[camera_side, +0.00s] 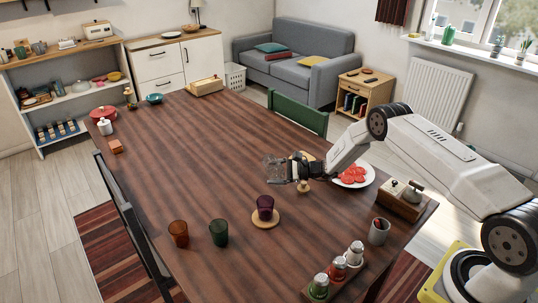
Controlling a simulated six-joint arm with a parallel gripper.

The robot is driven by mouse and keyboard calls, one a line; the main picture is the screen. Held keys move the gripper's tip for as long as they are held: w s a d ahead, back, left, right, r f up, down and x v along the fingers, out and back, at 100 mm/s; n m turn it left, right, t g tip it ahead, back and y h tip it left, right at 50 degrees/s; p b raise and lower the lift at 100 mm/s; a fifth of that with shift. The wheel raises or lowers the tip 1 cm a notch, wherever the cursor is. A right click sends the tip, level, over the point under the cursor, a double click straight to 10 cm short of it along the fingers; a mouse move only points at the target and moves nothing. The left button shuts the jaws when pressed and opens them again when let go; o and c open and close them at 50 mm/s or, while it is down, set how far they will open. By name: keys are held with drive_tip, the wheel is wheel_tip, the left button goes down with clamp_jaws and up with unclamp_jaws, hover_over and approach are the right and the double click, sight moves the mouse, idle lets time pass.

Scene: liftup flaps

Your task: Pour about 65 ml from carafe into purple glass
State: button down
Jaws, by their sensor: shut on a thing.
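The purple glass (265,206) stands upright on a round wooden coaster (257,222) in the middle of the table. My gripper (287,170) is above the table, up and to the right of the purple glass. It is shut on a clear glass vessel, which appears to be the carafe (272,168). The carafe is held apart from the purple glass. Its tilt and the level of any liquid in it are too small to tell. The inside of the purple glass is also unclear.
An orange-brown glass (179,233) and a green glass (219,232) stand left of the coaster. A small wooden piece (303,187) is below my gripper. A plate of red slices (352,177), a grey cup (379,231) and several shakers (337,269) stand right. The table's far middle is clear.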

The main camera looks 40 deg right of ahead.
drive_tip(key=shift+a+n, duration=0.1)
drive_tip(key=shift+n, duration=0.2)
drive_tip(key=n, duration=0.1)
drive_tip(key=d+f+n+h, duration=0.1)
drive_tip(key=w+f+n+h, duration=0.1)
drive_tip(key=n, duration=0.1)
drive_tip(key=shift+d+f, duration=0.2)
drive_tip(key=shift+d, duration=0.1)
drive_tip(key=shift+r+n, duration=0.2)
drive_tip(key=shift+n, duration=0.3)
drive_tip(key=shift+d+r, duration=0.1)
drive_tip(key=shift+s+a+r+n+t+h, duration=0.1)
drive_tip(key=shift+a+r+n+t+h, duration=0.15)
drive_tip(key=shift+r+n, duration=0.25)
drive_tip(key=shift+s+a+r+n+t+h, duration=0.1)
drive_tip(key=shift+r+n+t+h, duration=0.05)
drive_tip(key=shift+r+n+h, duration=0.3)
idle(0.6)
drive_tip(key=shift+w+d+r, duration=0.15)
drive_tip(key=shift+d, duration=0.1)
drive_tip(key=shift+w+d, duration=0.1)
drive_tip(key=shift+d, duration=0.05)
drive_tip(key=shift+w+d+n, duration=0.1)
drive_tip(key=shift+n, duration=0.15)
drive_tip(key=shift+r, duration=0.35)
idle(1.9)
